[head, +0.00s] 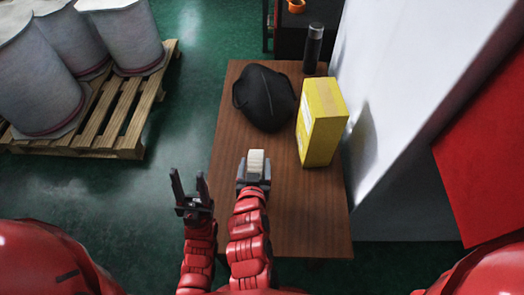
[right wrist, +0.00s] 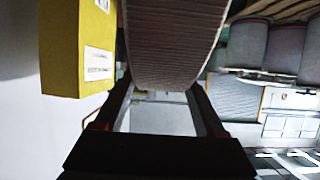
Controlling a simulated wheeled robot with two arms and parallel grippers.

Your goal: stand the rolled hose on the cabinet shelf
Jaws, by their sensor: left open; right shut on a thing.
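The rolled hose (head: 256,160), a pale ribbed roll, is between the fingers of my right gripper (head: 254,175) over the brown table. In the right wrist view the hose (right wrist: 172,42) fills the top middle between the fingers (right wrist: 158,108). My right gripper is shut on it; its lower end is partly hidden by the gripper in the head view. My left gripper (head: 188,180) is open and empty, left of the table edge. I cannot make out the cabinet shelf for certain.
The brown table (head: 230,115) carries a black bag-like object (head: 265,97), a yellow box (head: 321,122) just right of the hose, and a dark bottle (head: 312,50). A dark unit with an orange ring (head: 297,6) stands behind. A pallet (head: 125,110) with large rolls is left.

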